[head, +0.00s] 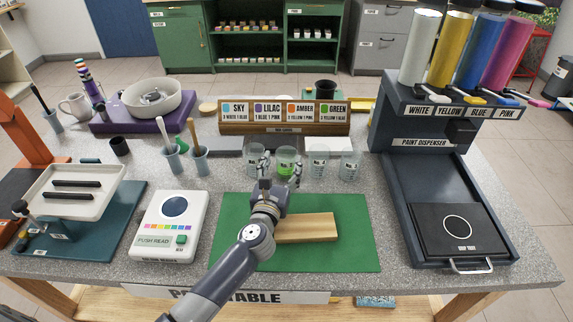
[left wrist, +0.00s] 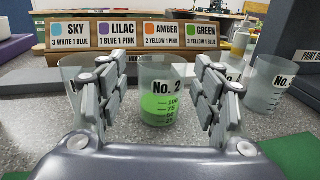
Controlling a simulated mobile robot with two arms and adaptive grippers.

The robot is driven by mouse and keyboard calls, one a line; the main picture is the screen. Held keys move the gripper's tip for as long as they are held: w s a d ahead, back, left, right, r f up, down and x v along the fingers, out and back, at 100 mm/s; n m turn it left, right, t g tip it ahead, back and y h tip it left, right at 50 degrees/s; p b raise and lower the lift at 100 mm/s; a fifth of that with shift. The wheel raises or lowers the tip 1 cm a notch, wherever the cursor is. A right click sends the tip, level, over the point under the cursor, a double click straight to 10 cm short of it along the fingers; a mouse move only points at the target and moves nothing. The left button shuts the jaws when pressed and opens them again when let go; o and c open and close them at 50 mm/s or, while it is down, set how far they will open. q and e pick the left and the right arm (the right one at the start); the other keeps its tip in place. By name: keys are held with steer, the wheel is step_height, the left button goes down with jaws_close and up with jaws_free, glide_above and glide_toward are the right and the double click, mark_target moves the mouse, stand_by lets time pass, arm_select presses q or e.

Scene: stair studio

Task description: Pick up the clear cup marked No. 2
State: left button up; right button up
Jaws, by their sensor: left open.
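The clear cup marked No. 2 (left wrist: 158,95) holds green liquid and stands upright on the table. In the head view it shows as the green-filled cup (head: 287,161) in the row behind the green mat. My left gripper (head: 274,170) is open and empty, level with the cup row. In the left wrist view the open fingers (left wrist: 158,100) stand on either side of the cup, with gaps to it. The cup is upright between or just beyond the fingertips; I cannot tell exactly which. My right gripper is not in view.
Other clear cups stand beside it, one on the left (head: 257,158) and two on the right (head: 319,163), (head: 349,165). A colour recipe board (head: 284,116) stands behind. A wooden block (head: 308,228) lies on the green mat (head: 350,245). The paint dispenser (head: 425,165) stands at right.

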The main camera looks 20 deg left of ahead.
mark_target(284, 161)
arm_select(q)
steer(key=w, duration=0.3)
steer(key=shift+w+r, duration=0.1)
steer(key=shift+w, duration=0.85)
steer(key=shift+s, duration=0.1)
steer(key=shift+c, duration=1.1)
steer(key=c, duration=0.7)
steer(key=shift+o, duration=0.2)
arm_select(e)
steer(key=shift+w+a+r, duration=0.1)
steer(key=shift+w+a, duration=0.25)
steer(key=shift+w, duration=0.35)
arm_select(q)
steer(key=shift+r, duration=0.1)
